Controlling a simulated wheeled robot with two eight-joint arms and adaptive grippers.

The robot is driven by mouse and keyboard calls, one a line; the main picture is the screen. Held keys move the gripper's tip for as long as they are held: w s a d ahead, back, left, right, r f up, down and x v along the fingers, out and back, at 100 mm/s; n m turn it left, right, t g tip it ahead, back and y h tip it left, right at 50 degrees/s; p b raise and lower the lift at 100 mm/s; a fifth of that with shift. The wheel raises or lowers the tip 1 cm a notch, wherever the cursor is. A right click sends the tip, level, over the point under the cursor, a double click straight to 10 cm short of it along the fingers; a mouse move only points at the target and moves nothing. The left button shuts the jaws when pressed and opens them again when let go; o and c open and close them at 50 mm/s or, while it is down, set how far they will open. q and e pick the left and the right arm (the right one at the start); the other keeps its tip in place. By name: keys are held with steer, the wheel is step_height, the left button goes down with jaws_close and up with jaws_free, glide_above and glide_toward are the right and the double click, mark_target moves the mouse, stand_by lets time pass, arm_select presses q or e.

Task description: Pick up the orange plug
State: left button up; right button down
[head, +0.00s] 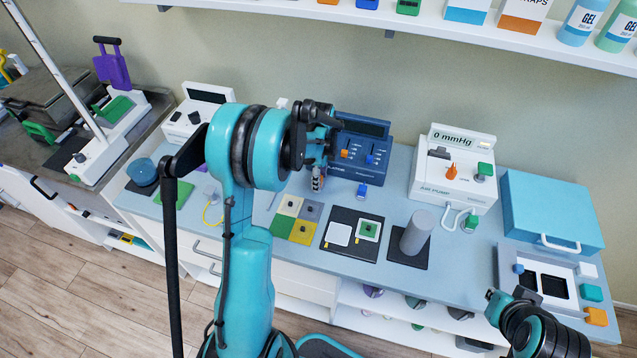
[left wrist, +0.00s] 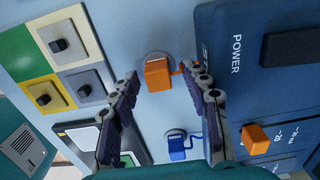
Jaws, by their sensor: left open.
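The orange plug (left wrist: 157,75) shows in the left wrist view as a small orange block at a round grey holder on the blue table. An orange cord runs from it toward the dark blue power unit (left wrist: 238,60). My left gripper (left wrist: 163,72) is open, with one fingertip on each side of the plug in the picture; I see no clear contact. In the head view my left gripper (head: 317,180) hides the plug, in front of the power unit (head: 361,147). My right gripper (head: 494,297) is at the lower right, its jaws unclear.
A blue plug (left wrist: 178,146) on a blue cord sits near the orange one. Another orange block (left wrist: 255,138) is on the unit's panel. Colored switch tiles (head: 297,219), a grey cylinder (head: 416,232) and the air pump (head: 452,175) stand nearby.

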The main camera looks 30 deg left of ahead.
arm_select(q)
steer(key=c, duration=1)
steer(key=shift+o, duration=0.2)
steer(key=shift+r, duration=0.15)
